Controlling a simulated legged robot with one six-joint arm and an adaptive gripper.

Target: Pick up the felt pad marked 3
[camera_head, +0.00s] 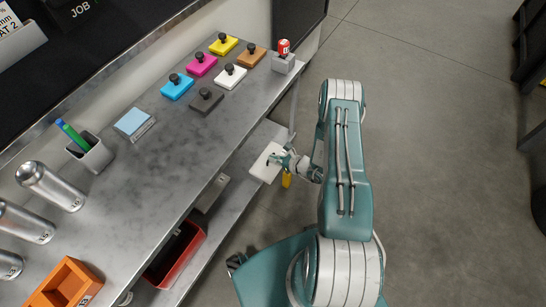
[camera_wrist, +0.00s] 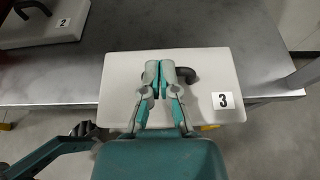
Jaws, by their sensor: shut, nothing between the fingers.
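The felt pad marked 3 (camera_wrist: 215,70) is a white rectangular pad with a dark curved handle (camera_wrist: 185,75); its "3" label is at the right. In the head view the white pad (camera_head: 264,168) is at the lower shelf's outer edge, and in the wrist view it extends past that edge. My gripper (camera_wrist: 167,68) is over the pad, shut and empty, with its fingertips beside the handle and overlapping part of it in view. I cannot tell whether they touch it. The gripper also shows in the head view (camera_head: 276,158).
A pad marked 2 (camera_wrist: 50,30) sits farther left on the lower shelf (camera_wrist: 85,75). A red bin (camera_head: 175,258) is down there too. The grey tabletop (camera_head: 165,150) above holds several coloured blocks with knobs and metal cans. Open floor (camera_head: 430,150) lies to the right.

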